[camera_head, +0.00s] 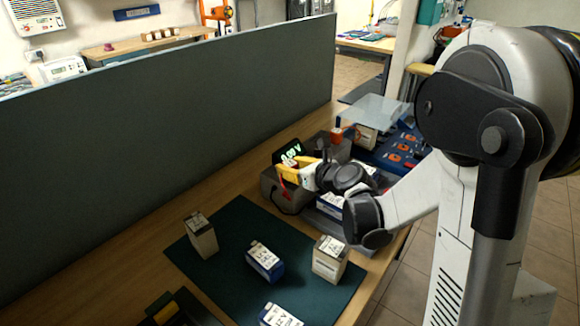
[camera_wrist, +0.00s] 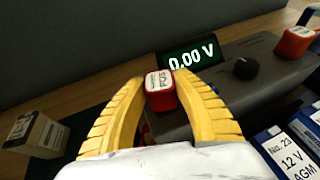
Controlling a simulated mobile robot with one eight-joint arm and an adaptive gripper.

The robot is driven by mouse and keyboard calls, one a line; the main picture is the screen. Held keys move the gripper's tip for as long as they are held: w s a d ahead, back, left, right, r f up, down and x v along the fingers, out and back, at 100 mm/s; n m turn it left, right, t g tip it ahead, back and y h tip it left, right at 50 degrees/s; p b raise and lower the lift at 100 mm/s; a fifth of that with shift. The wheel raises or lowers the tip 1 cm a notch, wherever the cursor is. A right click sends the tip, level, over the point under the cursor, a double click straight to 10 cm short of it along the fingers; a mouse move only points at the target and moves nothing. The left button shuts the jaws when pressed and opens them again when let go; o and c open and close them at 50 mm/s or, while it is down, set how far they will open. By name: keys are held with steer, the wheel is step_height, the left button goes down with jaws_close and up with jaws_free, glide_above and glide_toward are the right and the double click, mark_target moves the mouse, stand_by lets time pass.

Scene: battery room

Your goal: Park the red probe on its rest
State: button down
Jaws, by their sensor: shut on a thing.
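The red probe (camera_wrist: 160,95), a small block with a white label on top, sits between the yellow fingertips of my gripper (camera_wrist: 160,88) in the wrist view. My gripper (camera_head: 294,172) is shut on it, above the near left end of the grey meter box (camera_wrist: 255,75). I cannot make out the probe's rest or whether the probe touches anything below.
Several labelled batteries stand on the dark green mat (camera_head: 218,247). A battery marked 12 V AGM (camera_wrist: 298,145) is close right of my gripper. A blue tray (camera_head: 388,160) with orange parts lies behind the meter. A tall grey partition (camera_head: 170,140) runs along the bench's far edge.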

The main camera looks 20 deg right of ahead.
steer(key=shift+f+b, duration=0.7)
stand_by(0.4)
steer(key=c, duration=1.3)
jaws_free()
steer(key=shift+c, duration=0.2)
steer(key=p+v, duration=0.3)
steer(key=v, duration=0.8)
steer(key=shift+d+r, duration=0.1)
